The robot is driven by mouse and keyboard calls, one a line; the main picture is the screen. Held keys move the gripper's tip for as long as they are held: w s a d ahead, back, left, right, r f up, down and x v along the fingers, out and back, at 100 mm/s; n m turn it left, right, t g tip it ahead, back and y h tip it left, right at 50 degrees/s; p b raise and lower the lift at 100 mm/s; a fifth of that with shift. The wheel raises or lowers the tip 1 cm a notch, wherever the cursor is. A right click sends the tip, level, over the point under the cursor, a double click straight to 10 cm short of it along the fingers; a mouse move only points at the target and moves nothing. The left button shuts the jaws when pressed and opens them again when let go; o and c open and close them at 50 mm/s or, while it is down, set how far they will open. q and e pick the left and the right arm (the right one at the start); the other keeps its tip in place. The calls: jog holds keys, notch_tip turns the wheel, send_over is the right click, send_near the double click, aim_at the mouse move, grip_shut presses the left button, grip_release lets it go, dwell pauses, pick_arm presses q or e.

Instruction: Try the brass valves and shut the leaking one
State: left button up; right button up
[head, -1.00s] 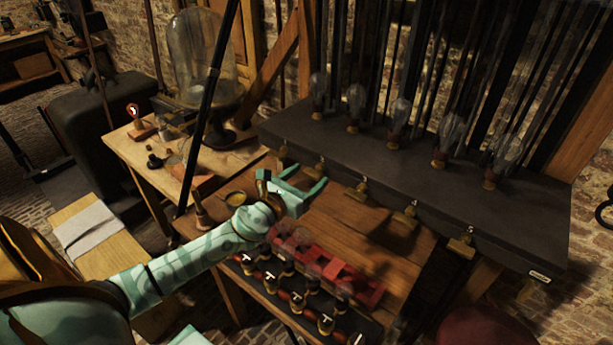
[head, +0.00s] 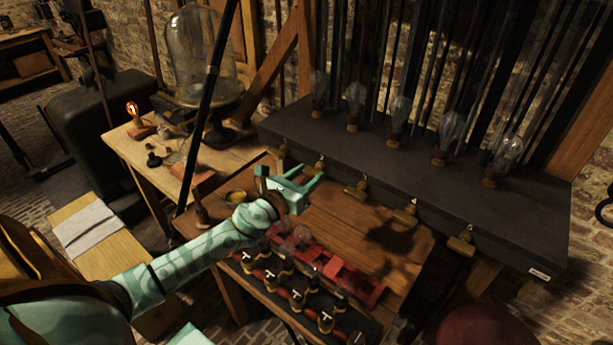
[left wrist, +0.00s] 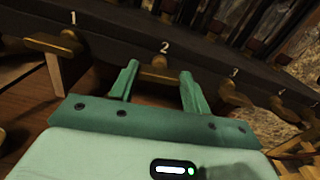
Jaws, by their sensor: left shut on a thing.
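Brass valves with flat handles line the front of a dark bench, numbered 1, 2 and 3 in the left wrist view: valve 1 (left wrist: 54,44), valve 2 (left wrist: 160,72) and valve 3 (left wrist: 236,92). In the head view, valve 2 (head: 318,166) is beside my left fingertips; the third (head: 358,188), fourth (head: 405,213) and fifth (head: 460,241) stand free to the right. My left gripper (head: 306,174) is shut on valve 2, one teal finger on each side of its handle, as the left wrist view (left wrist: 160,80) shows.
Glass bulbs (head: 399,115) stand along the dark bench top (head: 540,225). A bell jar (head: 200,60) stands at the back left. The wooden table right of my gripper is largely clear.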

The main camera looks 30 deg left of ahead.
pick_arm(q)
jog(key=n, duration=0.8)
jog(key=shift+a, duration=0.15)
jog(key=n+p, duration=0.1)
jog(key=n, duration=0.3)
jog(key=shift+f+n+p, duration=0.15)
jog(key=shift+n+p, duration=0.8)
jog(key=shift+n, duration=1.45)
jog(key=o, duration=1)
jog(key=shift+a+f, duration=0.1)
